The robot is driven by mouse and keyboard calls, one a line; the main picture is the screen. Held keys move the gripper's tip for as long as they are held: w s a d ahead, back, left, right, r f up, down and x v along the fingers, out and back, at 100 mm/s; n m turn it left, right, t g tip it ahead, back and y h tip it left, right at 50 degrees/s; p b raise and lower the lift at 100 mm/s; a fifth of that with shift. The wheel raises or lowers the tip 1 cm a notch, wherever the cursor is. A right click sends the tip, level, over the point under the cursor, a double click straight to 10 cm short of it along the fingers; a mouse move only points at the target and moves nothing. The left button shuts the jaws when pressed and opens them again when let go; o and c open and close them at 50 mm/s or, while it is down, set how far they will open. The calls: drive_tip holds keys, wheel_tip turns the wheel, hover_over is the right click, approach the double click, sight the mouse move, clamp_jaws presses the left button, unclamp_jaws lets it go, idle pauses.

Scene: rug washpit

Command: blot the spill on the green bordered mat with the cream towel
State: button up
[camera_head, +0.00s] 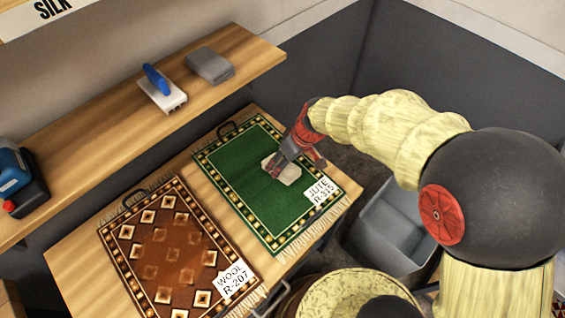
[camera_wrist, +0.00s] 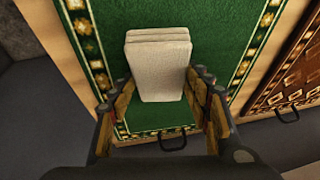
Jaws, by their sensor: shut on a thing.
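The green bordered mat (camera_head: 240,170) lies on a wooden table, with a patterned border, pale fringes and a tag reading JUTE R-315 (camera_head: 320,191). The cream towel (camera_head: 289,176), a folded pad, is at the mat's right-centre part. In the wrist view the towel (camera_wrist: 158,60) is between the fingers of my gripper (camera_wrist: 165,92), which is shut on it. The towel is at or just above the mat's green field; I cannot tell if it touches. My gripper (camera_head: 277,168) partly covers the towel in the head view. No spill shows; the towel and gripper may hide it.
A brown patterned mat (camera_head: 165,245) tagged WOOL R-207 lies to the left. A grey bin (camera_head: 395,235) stands right of the table.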

drive_tip(key=shift+s+f, duration=0.15)
idle(0.3)
drive_tip(key=shift+r+p, duration=2.1)
drive_tip(key=shift+r, duration=1.5)
